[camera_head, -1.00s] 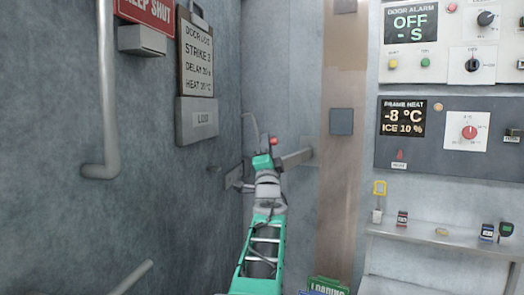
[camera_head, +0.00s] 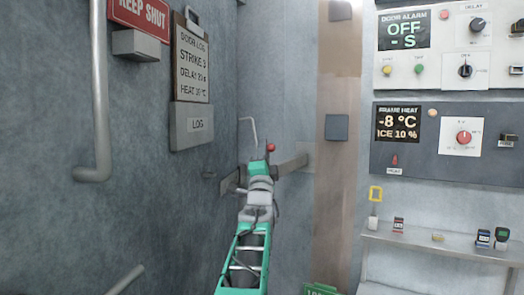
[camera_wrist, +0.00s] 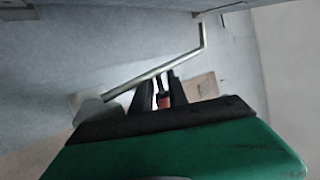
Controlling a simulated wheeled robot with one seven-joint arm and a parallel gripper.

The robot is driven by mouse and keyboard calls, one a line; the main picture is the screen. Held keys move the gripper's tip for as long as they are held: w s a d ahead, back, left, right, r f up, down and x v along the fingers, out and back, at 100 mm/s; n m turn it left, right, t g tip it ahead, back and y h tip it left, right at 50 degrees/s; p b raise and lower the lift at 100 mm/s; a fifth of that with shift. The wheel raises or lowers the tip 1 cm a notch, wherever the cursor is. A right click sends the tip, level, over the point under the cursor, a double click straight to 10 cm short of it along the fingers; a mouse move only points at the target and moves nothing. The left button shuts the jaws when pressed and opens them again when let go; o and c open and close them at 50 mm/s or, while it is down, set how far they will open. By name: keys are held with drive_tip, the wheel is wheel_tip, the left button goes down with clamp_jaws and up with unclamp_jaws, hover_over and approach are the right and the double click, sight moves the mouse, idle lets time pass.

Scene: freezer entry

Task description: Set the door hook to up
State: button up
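A thin bent metal rod (camera_head: 249,124), which looks like the door hook, stands out near the wall corner. In the wrist view the rod (camera_wrist: 160,70) runs diagonally past my fingertips and bends at its right end. A red knob (camera_head: 270,147) shows just beyond my gripper (camera_head: 262,161). In the wrist view my gripper (camera_wrist: 160,82) has its two dark fingers apart, with a reddish piece (camera_wrist: 163,99) visible between them. I cannot tell whether the fingers touch it. My gripper hides the lower end of the rod in the head view.
A flat metal bar (camera_head: 292,166) sits behind my gripper. A log board (camera_head: 192,65) and a pipe handle (camera_head: 100,110) are on the left wall. Control panels (camera_head: 440,140) and a shelf (camera_head: 440,246) with small items are at right. A green sign (camera_head: 321,289) stands low in front.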

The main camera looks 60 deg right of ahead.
drive_tip(key=shift+o, duration=0.9)
drive_tip(key=shift+s+r, duration=0.15)
drive_tip(key=shift+s, duration=0.25)
drive_tip(key=shift+w, duration=0.25)
drive_tip(key=shift+a+f, duration=0.25)
drive_tip(key=b+v, duration=0.1)
drive_tip(key=v, duration=0.6)
drive_tip(key=shift+b, duration=0.35)
drive_tip(key=shift+s, duration=0.15)
